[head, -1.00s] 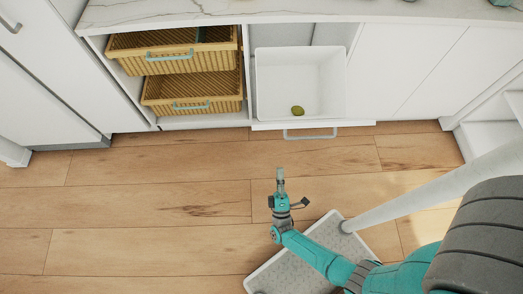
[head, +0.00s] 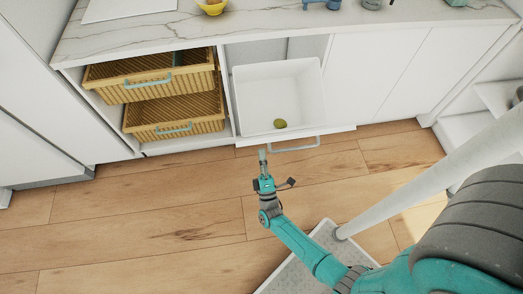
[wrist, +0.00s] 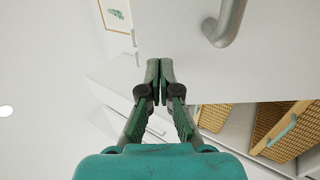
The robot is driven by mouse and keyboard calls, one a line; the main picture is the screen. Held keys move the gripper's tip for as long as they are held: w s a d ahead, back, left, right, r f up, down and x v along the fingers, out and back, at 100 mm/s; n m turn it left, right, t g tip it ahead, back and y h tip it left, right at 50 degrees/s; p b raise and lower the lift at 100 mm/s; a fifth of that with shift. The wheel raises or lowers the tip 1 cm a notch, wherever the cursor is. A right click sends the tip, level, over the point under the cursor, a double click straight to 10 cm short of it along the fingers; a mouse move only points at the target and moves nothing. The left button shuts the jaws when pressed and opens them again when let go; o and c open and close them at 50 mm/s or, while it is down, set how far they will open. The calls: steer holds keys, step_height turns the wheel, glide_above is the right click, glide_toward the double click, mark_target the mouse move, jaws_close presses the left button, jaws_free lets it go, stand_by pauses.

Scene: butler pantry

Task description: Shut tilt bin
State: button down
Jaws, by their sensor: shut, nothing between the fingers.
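The tilt bin (head: 285,90) is a white tub tilted out of the cabinet, with its open top showing in the head view. Its front panel (head: 335,132) leans outward and carries a grey-blue bar handle (head: 295,147). The handle also shows at the top of the wrist view (wrist: 225,28), on the white panel face. My gripper (head: 262,153) is shut and empty, near the left end of the front panel, left of the handle. In the wrist view its fingertips (wrist: 160,66) meet; contact with the panel cannot be told.
Two wicker baskets, an upper (head: 150,80) and a lower (head: 180,122), stick out of the cabinet left of the bin. A marble counter (head: 270,28) above holds a yellow bowl (head: 212,7) and other items. Open wooden floor (head: 130,215) lies in front.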

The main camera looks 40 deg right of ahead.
steer(key=shift+x, duration=0.8)
steer(key=shift+d, duration=0.1)
steer(key=shift+w+d+r+g+y, duration=0.5)
steer(key=shift+w+d+r, duration=1.8)
steer(key=shift+w+d, duration=2.25)
steer(key=shift+w+d+r+g+y, duration=0.5)
steer(key=shift+w+d+r, duration=2.05)
steer(key=shift+w, duration=3.7)
steer(key=shift+w+d+r+g+y, duration=0.2)
steer(key=shift+w+d+r+g, duration=0.6)
steer(key=shift+w+d+r, duration=2.55)
steer(key=w+f, duration=0.1)
steer(key=w, duration=0.1)
steer(key=w+d+f, duration=0.1)
steer(key=w, duration=0.1)
steer(key=shift+f, duration=0.35)
steer(key=v, duration=0.8)
